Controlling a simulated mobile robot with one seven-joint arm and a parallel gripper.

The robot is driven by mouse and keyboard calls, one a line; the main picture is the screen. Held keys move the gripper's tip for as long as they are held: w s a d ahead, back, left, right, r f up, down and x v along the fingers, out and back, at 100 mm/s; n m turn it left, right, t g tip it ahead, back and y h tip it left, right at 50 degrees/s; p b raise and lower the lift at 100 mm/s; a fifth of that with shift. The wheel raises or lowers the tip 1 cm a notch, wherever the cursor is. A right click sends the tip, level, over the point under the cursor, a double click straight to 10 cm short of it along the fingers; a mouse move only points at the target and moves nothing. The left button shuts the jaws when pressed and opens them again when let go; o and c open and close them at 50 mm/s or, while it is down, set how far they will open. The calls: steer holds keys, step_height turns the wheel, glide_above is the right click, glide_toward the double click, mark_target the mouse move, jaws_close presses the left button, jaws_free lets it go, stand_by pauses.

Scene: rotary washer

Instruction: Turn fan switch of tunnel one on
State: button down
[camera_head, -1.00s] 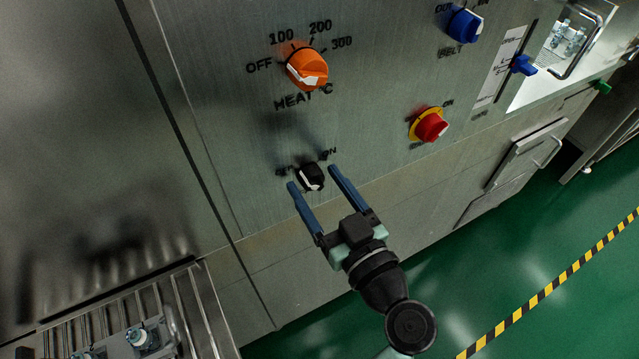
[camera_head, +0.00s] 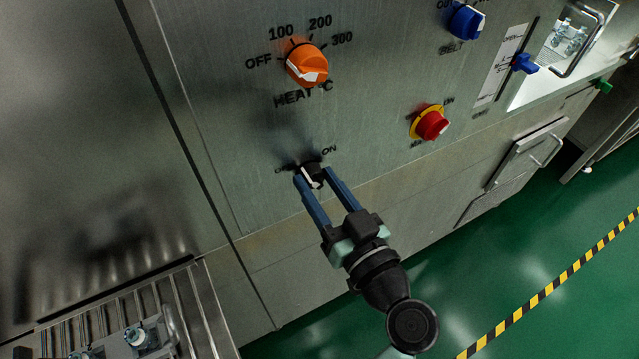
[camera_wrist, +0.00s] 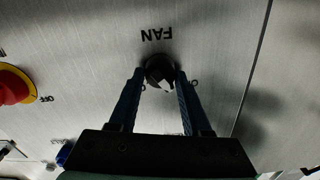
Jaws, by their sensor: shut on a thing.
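The fan switch is a black rotary knob (camera_head: 312,173) with a white pointer, low on the steel panel, with ON marked at its upper right. The label FAN shows beside the knob (camera_wrist: 159,69) in the wrist view. My gripper (camera_head: 313,177) is shut on the knob, with one blue finger on each side of it. In the wrist view my gripper (camera_wrist: 160,76) also has its fingertips against both sides of the knob. The marking to the left of the knob is partly hidden by a finger in the head view.
An orange heat knob (camera_head: 306,64) sits above. A red knob on a yellow ring (camera_head: 431,124) and a blue knob (camera_head: 465,23) are to the right. A rack with metal bars (camera_head: 160,312) stands at lower left. The green floor (camera_head: 530,270) is clear at lower right.

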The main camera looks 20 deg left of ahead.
steer(key=m, duration=0.4)
steer(key=shift+w+m, duration=0.1)
steer(key=shift+m, duration=0.2)
steer(key=m+p, duration=0.1)
steer(key=m, duration=0.2)
steer(key=shift+d+m, duration=0.1)
steer(key=shift+m, duration=0.3)
steer(key=m+p, duration=0.1)
steer(key=m, duration=0.2)
steer(key=shift+f+m+p, duration=0.15)
steer(key=shift+m+p, duration=0.85)
steer(key=shift+m, duration=1.1)
steer(key=shift+c, duration=1.8)
jaws_free()
steer(key=shift+d+f, duration=0.1)
